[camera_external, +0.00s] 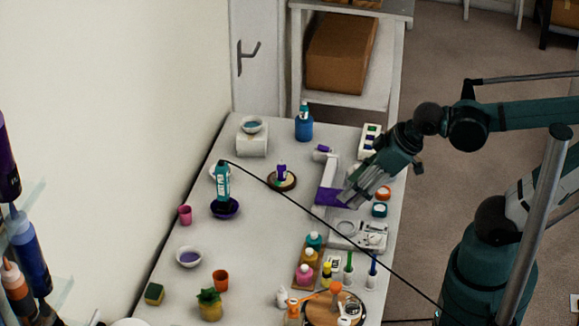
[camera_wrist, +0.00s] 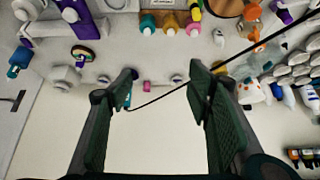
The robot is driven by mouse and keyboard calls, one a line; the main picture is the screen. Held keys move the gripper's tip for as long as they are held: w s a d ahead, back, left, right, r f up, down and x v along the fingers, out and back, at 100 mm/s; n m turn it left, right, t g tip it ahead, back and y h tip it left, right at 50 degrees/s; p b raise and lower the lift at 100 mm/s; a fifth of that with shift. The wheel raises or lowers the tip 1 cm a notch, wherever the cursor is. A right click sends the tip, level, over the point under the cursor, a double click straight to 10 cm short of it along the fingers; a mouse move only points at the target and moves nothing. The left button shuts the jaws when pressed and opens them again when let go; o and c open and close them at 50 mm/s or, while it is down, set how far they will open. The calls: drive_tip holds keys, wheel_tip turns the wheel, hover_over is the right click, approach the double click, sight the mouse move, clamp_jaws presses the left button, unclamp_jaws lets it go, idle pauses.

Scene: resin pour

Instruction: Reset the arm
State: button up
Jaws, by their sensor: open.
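My arm reaches in from the right in the external view. My gripper (camera_external: 346,199) is over the right side of the table (camera_external: 250,270), beside a grey and purple device (camera_external: 329,185); its height above the table is hard to tell. In the wrist view my gripper (camera_wrist: 165,82) has its two green fingers wide apart. Nothing is held between them. The wrist view looks across the table toward the pale wall (camera_wrist: 155,135), with the tabletop things along the upper part.
A thin black cable (camera_external: 300,203) crosses the table from a teal bottle (camera_external: 223,180) above a purple bowl (camera_external: 226,209). A blue bottle (camera_external: 304,126) stands at the back. Small paint bottles (camera_external: 308,257) and cups crowd the right; the table's middle is clearer.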

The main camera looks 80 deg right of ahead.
drive_tip(key=shift+f+b, duration=1)
drive_tip(key=shift+f, duration=0.4)
